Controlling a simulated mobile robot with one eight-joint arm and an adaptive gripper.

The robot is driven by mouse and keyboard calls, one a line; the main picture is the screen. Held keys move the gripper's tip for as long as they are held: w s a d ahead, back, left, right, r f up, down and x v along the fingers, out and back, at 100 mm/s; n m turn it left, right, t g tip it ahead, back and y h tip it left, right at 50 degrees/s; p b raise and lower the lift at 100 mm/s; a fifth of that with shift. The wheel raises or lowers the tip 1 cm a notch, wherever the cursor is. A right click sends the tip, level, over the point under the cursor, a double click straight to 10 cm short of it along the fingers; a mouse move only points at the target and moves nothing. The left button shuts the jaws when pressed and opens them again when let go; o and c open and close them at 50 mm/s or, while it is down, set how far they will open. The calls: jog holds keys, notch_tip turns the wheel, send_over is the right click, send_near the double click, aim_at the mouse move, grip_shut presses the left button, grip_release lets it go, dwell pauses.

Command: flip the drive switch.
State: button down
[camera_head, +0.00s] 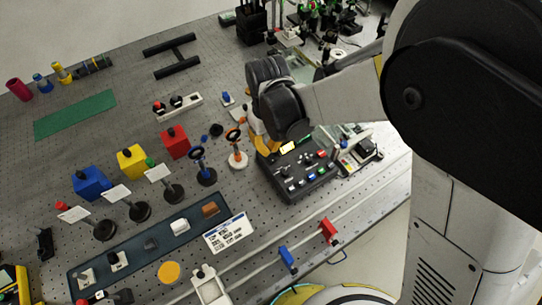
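A dark control box (296,194) stands on the perforated bench right of centre. It has a lit yellow-green display (290,147) and several small knobs, switches and coloured buttons, including a red one (321,154) and a blue one (311,177). I cannot tell which of them is the drive switch; labels are too small to read. My gripper (264,146), with yellow-orange parts, hangs at the box's back left corner, below my dark wrist. Its fingertips are mostly hidden, so I cannot tell whether it is open, or whether it touches the box.
Left of the box stand ring-topped posts (206,176), red (175,141), yellow (131,161) and blue (91,184) blocks, and a dark tray (133,257) of small parts. A printed card (228,233) lies in front. Red (328,230) and blue (287,258) clamps sit near the front edge.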

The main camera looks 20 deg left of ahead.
jog(key=shift+f+b, duration=0.75)
jog(key=shift+f, duration=0.15)
jog(key=shift+r, duration=0.1)
dwell(0.3)
jog(key=shift+r+p, duration=2.25)
jog(key=shift+r, duration=1.2)
jog(key=w+d+r+m+t+y+b, duration=0.1)
jog(key=d+r+m+t+b, duration=0.2)
jog(key=d, duration=0.7)
jog(key=w+d+r+m+b, duration=0.15)
jog(key=d+r, duration=0.25)
jog(key=d, duration=0.5)
jog(key=s+d+m+t+b, duration=0.2)
jog(key=s+d, duration=0.2)
jog(key=d, duration=0.4)
jog(key=s+d+f+m+t+h+b, duration=0.1)
jog(key=s+d+m+t+b, duration=0.1)
jog(key=d, duration=0.6)
jog(key=shift+s+m+b, duration=0.7)
jog(key=shift+s+m, duration=0.15)
